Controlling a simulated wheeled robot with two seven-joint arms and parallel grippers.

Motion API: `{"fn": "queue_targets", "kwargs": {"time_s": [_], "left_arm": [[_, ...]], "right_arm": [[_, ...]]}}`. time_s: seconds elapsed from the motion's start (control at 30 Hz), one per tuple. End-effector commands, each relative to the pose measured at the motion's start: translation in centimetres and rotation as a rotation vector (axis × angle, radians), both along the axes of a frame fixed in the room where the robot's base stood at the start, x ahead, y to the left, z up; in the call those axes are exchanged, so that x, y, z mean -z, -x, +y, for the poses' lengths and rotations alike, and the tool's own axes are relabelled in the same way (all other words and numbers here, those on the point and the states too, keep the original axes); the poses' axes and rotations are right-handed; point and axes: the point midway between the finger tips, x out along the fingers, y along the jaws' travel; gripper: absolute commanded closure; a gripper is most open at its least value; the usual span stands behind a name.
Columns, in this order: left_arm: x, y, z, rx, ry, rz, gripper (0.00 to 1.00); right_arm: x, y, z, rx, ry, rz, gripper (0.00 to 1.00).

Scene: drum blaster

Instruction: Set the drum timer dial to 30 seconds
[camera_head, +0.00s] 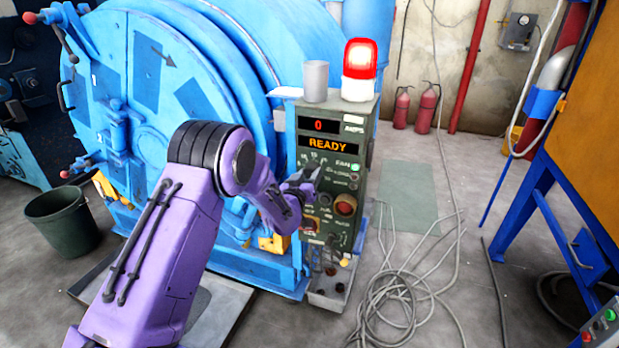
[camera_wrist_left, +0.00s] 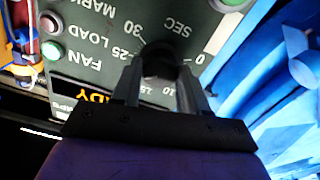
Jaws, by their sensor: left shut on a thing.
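The green-grey control panel (camera_head: 357,130) stands at the front right of the blue drum machine (camera_head: 150,75). Its displays read "0" and "READY". The timer dial (camera_wrist_left: 160,58) is a dark round knob, with 0, 10, 15, 25, 30 and SEC printed around it; the wrist view shows them upside down. My left gripper (camera_head: 308,180) is at the panel face and shut on the dial, with one finger on each side of it in the left wrist view (camera_wrist_left: 158,82). Which mark the dial points to cannot be told. My right gripper is not in view.
A lit red beacon (camera_head: 359,72) and a grey cup (camera_head: 315,80) stand on top of the panel. A red button (camera_head: 345,205) and other controls sit close below the dial. Loose cables (camera_head: 405,300) lie on the floor to the right. A bucket (camera_head: 62,220) stands at left.

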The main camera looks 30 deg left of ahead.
Motion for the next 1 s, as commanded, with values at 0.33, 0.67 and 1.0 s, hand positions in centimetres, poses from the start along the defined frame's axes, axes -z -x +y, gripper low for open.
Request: {"fn": "queue_targets", "kwargs": {"time_s": [0.33, 0.67, 1.0], "left_arm": [[0.3, 0.0, -0.1, 0.003, -0.319, 0.079, 0.87], [0.3, 0.0, -0.1, 0.002, -0.624, 0.152, 0.87], [0.3, 0.0, -0.1, 0.002, -0.892, 0.217, 0.87]], "right_arm": [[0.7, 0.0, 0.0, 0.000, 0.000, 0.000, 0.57], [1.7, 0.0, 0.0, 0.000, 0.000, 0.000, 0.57], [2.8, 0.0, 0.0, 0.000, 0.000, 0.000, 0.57]]}}
